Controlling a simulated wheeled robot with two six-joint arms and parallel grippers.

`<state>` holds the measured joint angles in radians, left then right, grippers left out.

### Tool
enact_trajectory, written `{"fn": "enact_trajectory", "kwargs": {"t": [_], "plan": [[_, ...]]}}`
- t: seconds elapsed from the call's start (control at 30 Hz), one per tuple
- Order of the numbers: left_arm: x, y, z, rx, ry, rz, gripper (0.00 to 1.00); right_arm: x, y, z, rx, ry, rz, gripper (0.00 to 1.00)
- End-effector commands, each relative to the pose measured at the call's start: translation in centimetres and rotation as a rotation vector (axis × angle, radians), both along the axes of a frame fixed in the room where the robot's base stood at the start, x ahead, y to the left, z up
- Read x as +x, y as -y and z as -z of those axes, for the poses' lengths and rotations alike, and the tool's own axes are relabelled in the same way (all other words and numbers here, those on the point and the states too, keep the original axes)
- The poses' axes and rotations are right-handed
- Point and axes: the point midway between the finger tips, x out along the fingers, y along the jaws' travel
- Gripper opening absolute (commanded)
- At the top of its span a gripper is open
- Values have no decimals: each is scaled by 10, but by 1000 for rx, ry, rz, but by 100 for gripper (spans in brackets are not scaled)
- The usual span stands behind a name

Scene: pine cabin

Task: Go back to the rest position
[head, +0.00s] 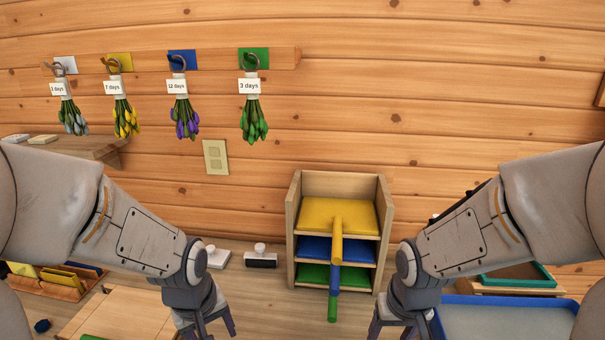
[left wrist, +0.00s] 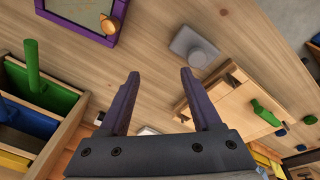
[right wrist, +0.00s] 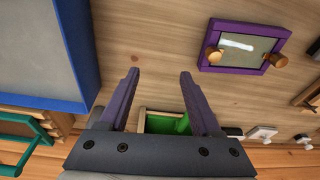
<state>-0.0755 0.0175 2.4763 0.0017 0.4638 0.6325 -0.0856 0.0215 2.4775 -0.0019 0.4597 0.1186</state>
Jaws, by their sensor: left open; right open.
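My left gripper (head: 207,325) is at the bottom of the head view, left of the centre. In the left wrist view its two purple fingers (left wrist: 160,75) are apart with only bare table between them. My right gripper (head: 400,326) is at the bottom of the head view, right of the centre. In the right wrist view its fingers (right wrist: 160,75) are also apart and empty. Both grippers hang above the table and touch nothing that I can see. The fingertips are partly cut off in the head view.
A wooden rack (head: 291,227) with yellow, blue and green handled pieces stands between the arms. A blue-rimmed tray (head: 508,300) is at lower right. A purple-framed panel (right wrist: 205,58) lies on the table. Several tagged bunches (head: 252,120) hang on the wall.

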Motion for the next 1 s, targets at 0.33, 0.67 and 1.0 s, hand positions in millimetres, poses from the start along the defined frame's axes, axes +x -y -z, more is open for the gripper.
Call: {"fn": "enact_trajectory", "kwargs": {"t": [0.33,0.67,1.0], "plan": [[-7,-18,8,95,39,412,65,-7,18,7,-15,38,-20,65],[-27,19,-4,108,30,687,65,-27,-19,-5,-7,18,-168,65],[-91,90,-32,65,-36,994,65,-91,-89,-33,11,-69,-473,65]]}}
